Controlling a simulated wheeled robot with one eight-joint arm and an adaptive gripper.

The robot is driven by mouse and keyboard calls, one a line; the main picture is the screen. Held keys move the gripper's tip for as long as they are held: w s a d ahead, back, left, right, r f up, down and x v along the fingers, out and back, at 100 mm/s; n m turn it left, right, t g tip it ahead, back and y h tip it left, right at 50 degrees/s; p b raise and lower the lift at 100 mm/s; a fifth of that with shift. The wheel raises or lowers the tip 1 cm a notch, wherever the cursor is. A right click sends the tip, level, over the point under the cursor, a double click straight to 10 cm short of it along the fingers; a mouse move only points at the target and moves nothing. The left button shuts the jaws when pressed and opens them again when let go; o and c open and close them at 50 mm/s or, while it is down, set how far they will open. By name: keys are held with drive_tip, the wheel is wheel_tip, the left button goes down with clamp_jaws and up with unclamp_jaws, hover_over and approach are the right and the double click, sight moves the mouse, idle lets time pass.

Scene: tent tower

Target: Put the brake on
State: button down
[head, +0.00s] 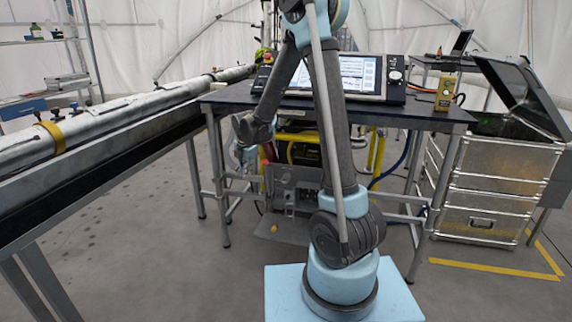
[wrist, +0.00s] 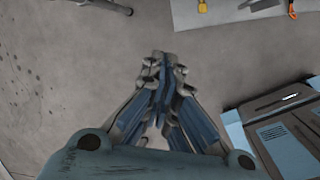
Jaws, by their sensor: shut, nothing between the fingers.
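I cannot pick out a brake with certainty in either view. My gripper (wrist: 165,62) is shut and empty, pointing down over bare grey floor in the wrist view. In the head view my arm bends down in front of the dark table (head: 225,97), with its wrist end left of centre at the table's front edge. A console (head: 345,76) with a lit screen and a knob panel stands on the table, partly hidden by my arm. A long pale tube (head: 110,118) with a yellow band (head: 52,137) lies on a rail at the left.
A yellow handheld device (head: 446,92) stands at the table's right end. A metal case (head: 490,190) with a raised lid stands at the right, beside yellow floor tape (head: 495,269). Grey equipment (head: 293,188) sits under the table. The floor (head: 150,250) left of my base is clear.

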drive_tip(key=s+d+r+m, duration=0.5)
drive_tip(key=s+d, duration=0.1)
drive_tip(key=d, duration=0.2)
drive_tip(key=s+d+r+m, duration=0.4)
drive_tip(key=s+d+m, duration=0.2)
drive_tip(key=s+d, duration=0.1)
drive_tip(key=shift+d+r, duration=0.4)
drive_tip(key=shift+d, duration=0.1)
drive_tip(key=shift+s, duration=0.1)
